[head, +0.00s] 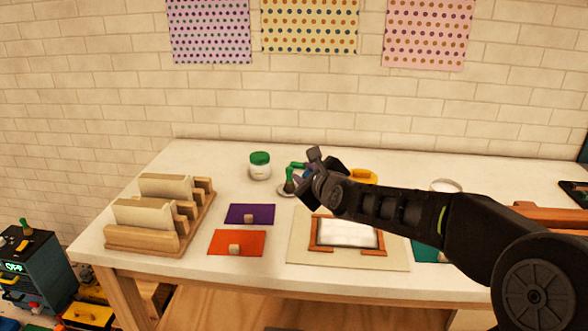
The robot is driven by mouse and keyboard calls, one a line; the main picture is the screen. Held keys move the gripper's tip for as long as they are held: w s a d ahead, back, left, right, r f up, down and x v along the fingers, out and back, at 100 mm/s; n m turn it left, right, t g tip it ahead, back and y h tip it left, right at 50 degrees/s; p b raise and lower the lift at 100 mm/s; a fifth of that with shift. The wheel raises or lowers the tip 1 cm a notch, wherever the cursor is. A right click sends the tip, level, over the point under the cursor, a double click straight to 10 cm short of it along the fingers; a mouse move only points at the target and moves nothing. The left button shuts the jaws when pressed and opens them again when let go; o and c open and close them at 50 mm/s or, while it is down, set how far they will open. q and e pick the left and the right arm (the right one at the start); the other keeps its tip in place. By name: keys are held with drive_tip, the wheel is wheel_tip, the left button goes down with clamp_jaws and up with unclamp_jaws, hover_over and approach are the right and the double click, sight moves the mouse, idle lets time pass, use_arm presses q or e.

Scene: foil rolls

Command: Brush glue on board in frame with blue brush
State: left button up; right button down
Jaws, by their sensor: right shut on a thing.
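My right gripper (303,179) reaches in from the right over the back middle of the table. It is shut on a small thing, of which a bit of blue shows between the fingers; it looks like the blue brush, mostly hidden. A green-handled tool (289,180) stands right beside the fingers, over a small round dish (284,190) that the gripper partly covers. The wooden frame (313,234) lies on a beige mat (300,252) at the front, with a white board (347,234) inside it. My left gripper is out of view.
A white jar with a green lid (260,167) stands behind. Purple (265,214) and orange (222,243) sheets with small blocks lie left of the mat. A wooden rack (141,238) stands far left. A yellow item (364,177) sits behind my arm.

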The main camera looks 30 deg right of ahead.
drive_tip(key=f+b, duration=0.1)
drive_tip(key=f, duration=0.1)
drive_tip(key=f+b, duration=0.2)
drive_tip(key=f, duration=0.1)
drive_tip(key=shift+s, duration=0.2)
idle(0.5)
drive_tip(key=shift+s, duration=0.1)
